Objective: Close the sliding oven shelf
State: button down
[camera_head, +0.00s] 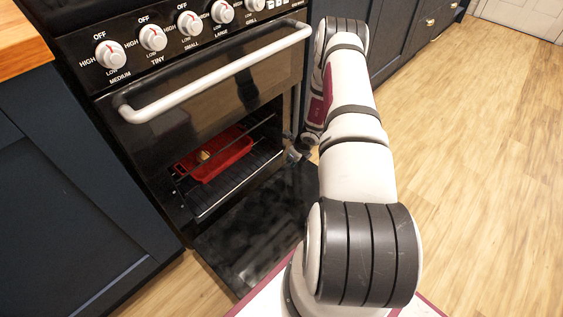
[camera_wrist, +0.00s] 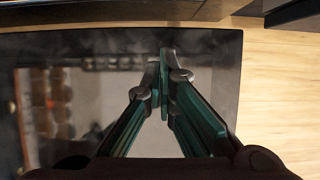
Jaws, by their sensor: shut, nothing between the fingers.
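The oven shelf (camera_head: 240,186) is a dark wire rack in the lower oven of the black cooker. It carries a red tray (camera_head: 232,163) with a small tan item in it. The rack's front bar lies near the oven opening; I cannot tell exactly how far out it is. The oven door (camera_head: 255,235) is folded down flat below. My gripper (camera_head: 292,156) is at the right side of the opening, partly hidden by my arm. In the wrist view my gripper (camera_wrist: 164,62) is shut and empty above the glossy door (camera_wrist: 215,60). The rack is not clear in that view.
A white handle bar (camera_head: 220,72) crosses the closed upper compartment, below several knobs (camera_head: 153,37). Dark cabinets (camera_head: 60,190) stand to the left and others behind my arm. The wooden floor (camera_head: 480,150) to the right is free.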

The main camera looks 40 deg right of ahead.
jog(key=shift+w+f, duration=1.15)
jog(key=shift+w, duration=0.05)
jog(key=shift+w+p, duration=0.4)
jog(key=shift+w, duration=0.8)
jog(key=shift+a, duration=0.1)
